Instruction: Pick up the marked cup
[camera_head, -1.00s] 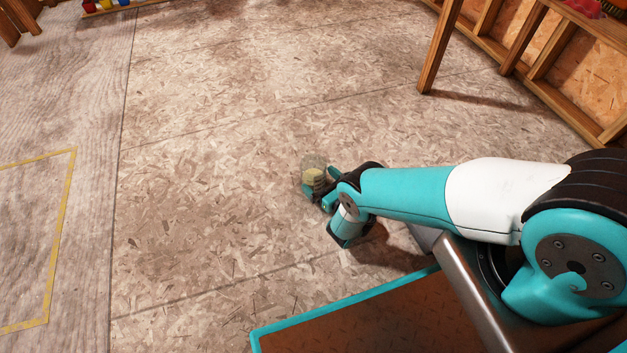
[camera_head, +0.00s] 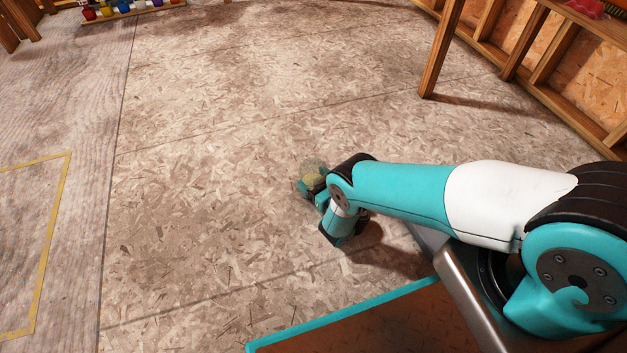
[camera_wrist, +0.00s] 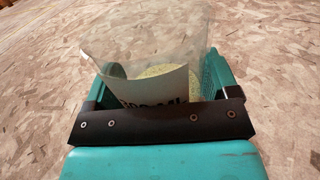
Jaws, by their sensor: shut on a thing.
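The cup (camera_wrist: 150,45) is clear, with a white label bearing dark lettering, partly hidden, and pale yellow grainy stuff inside. In the wrist view it sits between the two teal fingers of my gripper (camera_wrist: 160,85), which is shut on it. The gripper's dark bar hides the cup's lower part. In the head view the cup (camera_head: 313,166) shows small and pale at the end of my gripper (camera_head: 312,184), partly hidden by it. I cannot tell how high it is above the floor.
The chipboard floor (camera_head: 220,190) around the gripper is clear. A rack of coloured pots (camera_head: 125,10) stands at the top left. A yellow outline (camera_head: 52,220) marks the grey floor at left. A wooden post (camera_head: 441,50) and wall framing (camera_head: 560,85) stand at upper right.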

